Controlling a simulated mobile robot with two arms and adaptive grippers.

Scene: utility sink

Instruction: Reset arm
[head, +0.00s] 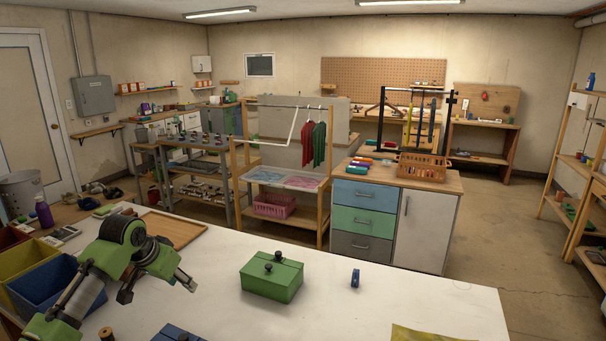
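My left arm, green and black, reaches in from the lower left in the head view. Its gripper (157,287) hangs above the left part of the white worktable (390,278). Its two fingers are spread well apart and nothing shows between them. My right gripper is not in view.
A green box (271,282) with dark knobs on its lid stands mid-table, with a small blue object (355,278) to its right. A wooden tray (176,232) lies behind the gripper. Blue (40,297) and yellow (22,267) bins stand left. A yellow cloth (428,334) lies front right.

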